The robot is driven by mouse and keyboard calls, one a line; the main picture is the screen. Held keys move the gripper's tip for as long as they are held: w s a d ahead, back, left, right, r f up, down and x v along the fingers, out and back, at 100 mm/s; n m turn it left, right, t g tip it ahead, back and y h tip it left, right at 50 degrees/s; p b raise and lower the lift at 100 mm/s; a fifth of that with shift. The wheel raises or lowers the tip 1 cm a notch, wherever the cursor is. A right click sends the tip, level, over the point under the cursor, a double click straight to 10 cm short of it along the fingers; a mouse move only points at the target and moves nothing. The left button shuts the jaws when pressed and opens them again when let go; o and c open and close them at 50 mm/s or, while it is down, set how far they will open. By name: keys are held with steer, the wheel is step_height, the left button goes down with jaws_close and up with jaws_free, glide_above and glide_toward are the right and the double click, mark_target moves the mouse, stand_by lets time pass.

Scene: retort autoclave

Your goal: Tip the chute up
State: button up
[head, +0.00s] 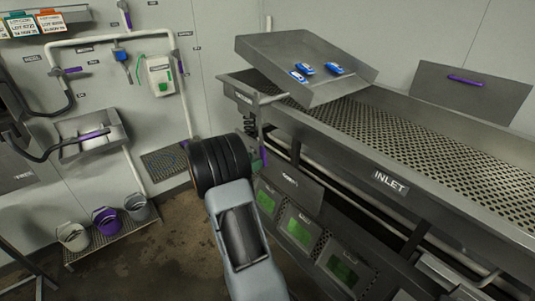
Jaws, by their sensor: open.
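The chute (300,52) is a grey metal tray with raised sides at the top centre of the head view. It sits tilted over the left end of the perforated inlet table. Several small blue-and-white packs (334,68) lie on it. A rod (259,118) runs down below the chute's near corner to a purple grip (264,156), partly hidden by my arm. Whether this rod is joined to the chute is unclear. My arm rises from the bottom centre to a black ribbed joint. My gripper's fingers do not show, so their relation to the chute cannot be seen.
The perforated inlet table (430,150) runs right, with green-lit screens (299,232) below. A grey plate with a purple handle (467,80) stands behind it. Several buckets (106,221) stand on a low rack at left. Pipes and a sink (90,137) line the wall. Floor between is clear.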

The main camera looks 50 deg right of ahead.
steer(key=p+x, duration=0.1)
steer(key=x, duration=0.5)
steer(key=shift+d+p, duration=0.3)
steer(key=shift+d, duration=0.1)
steer(key=shift+s+d, duration=0.1)
stand_by(0.5)
steer(key=shift+c, duration=0.3)
jaws_close()
